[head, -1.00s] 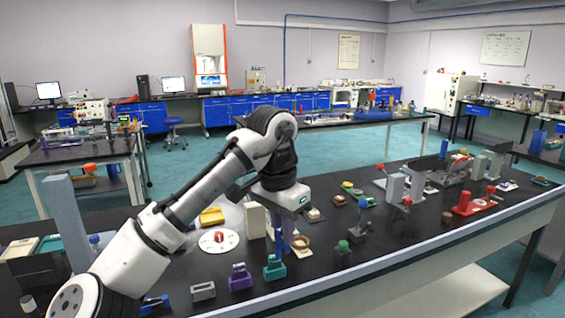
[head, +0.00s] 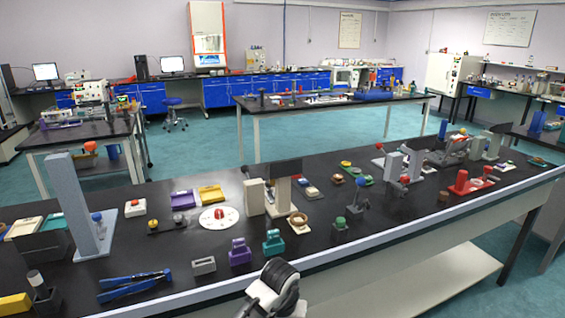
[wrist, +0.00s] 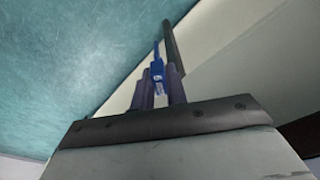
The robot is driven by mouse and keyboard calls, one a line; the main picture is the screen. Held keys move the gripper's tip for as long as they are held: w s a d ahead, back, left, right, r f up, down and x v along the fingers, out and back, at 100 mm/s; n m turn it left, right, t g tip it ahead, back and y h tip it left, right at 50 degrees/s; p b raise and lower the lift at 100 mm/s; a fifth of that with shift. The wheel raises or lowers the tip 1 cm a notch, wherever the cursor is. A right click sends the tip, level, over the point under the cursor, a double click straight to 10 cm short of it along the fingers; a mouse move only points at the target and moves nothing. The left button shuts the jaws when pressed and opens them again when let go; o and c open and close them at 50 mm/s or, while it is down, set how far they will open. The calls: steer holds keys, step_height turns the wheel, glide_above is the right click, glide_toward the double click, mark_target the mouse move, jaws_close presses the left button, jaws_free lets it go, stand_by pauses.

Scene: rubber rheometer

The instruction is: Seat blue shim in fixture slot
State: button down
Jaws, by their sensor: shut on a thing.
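My gripper (wrist: 160,88) is in the wrist view, shut on a narrow blue piece, the blue shim (wrist: 157,62), which sticks out beyond the fingertips. The gripper and shim do not show in the head view, where only part of my arm shows at the bottom, by the table's front edge. Small slotted blocks stand near that edge: a grey one (head: 203,265), a purple one (head: 240,252) and a teal one (head: 273,242). I cannot tell which of them is the fixture for the shim.
Blue tongs (head: 135,284) lie on the black table at the front left. A tall grey-blue upright (head: 78,205) stands behind them. A beige block (head: 254,197) and a white dial disc (head: 219,217) stand behind the slotted blocks. Green-topped and red parts stand farther right.

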step_height(320, 180, down, 12)
steer(key=n, duration=0.2)
steer(key=shift+s, duration=0.25)
steer(key=shift+s+a+f, duration=0.1)
steer(key=shift+a+f, duration=0.05)
